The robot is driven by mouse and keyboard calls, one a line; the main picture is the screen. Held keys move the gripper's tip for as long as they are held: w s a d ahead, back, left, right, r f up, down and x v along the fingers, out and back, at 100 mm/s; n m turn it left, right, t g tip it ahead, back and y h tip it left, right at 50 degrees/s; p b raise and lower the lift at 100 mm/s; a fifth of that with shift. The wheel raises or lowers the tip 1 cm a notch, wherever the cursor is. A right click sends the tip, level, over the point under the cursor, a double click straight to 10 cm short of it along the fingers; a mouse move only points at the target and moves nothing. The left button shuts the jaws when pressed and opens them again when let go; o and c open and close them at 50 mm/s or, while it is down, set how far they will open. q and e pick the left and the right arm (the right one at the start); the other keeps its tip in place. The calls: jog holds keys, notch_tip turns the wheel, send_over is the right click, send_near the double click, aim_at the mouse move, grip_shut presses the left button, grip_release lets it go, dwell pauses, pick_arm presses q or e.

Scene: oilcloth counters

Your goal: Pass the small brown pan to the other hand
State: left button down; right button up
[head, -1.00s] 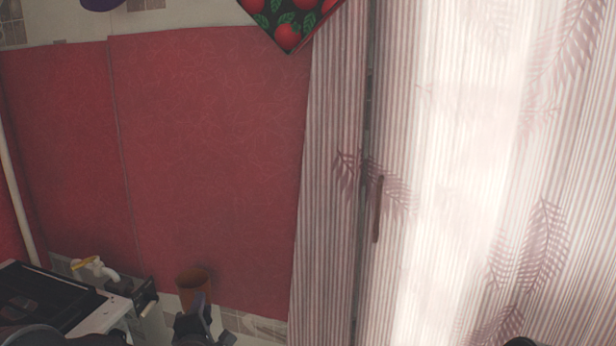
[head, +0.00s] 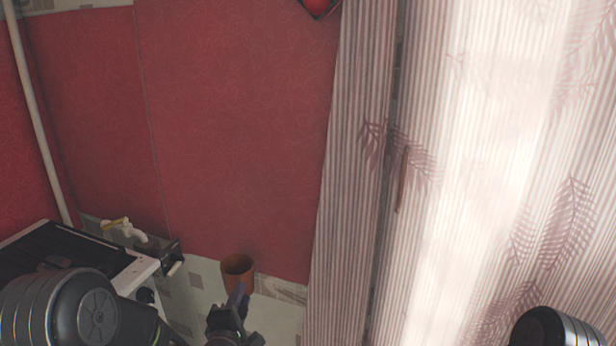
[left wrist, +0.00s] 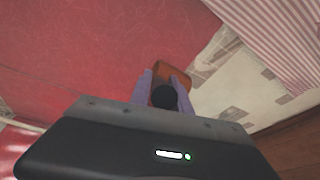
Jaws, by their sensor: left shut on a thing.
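The small brown pan (head: 238,270) shows at the lower middle of the head view, in front of the tiled lower wall. My left gripper (head: 238,297) is just below it and is shut on it. In the left wrist view the brown pan (left wrist: 172,74) shows beyond the two purplish fingers (left wrist: 160,84), and a dark round part between the fingers covers some of it. Only a rounded part of my right arm (head: 552,328) shows at the lower right edge of the head view; my right gripper is out of view.
A red wall (head: 235,140) is behind the pan. A striped curtain (head: 350,200) hangs to its right.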

pick_arm(q)
jog(key=shift+r, duration=0.15)
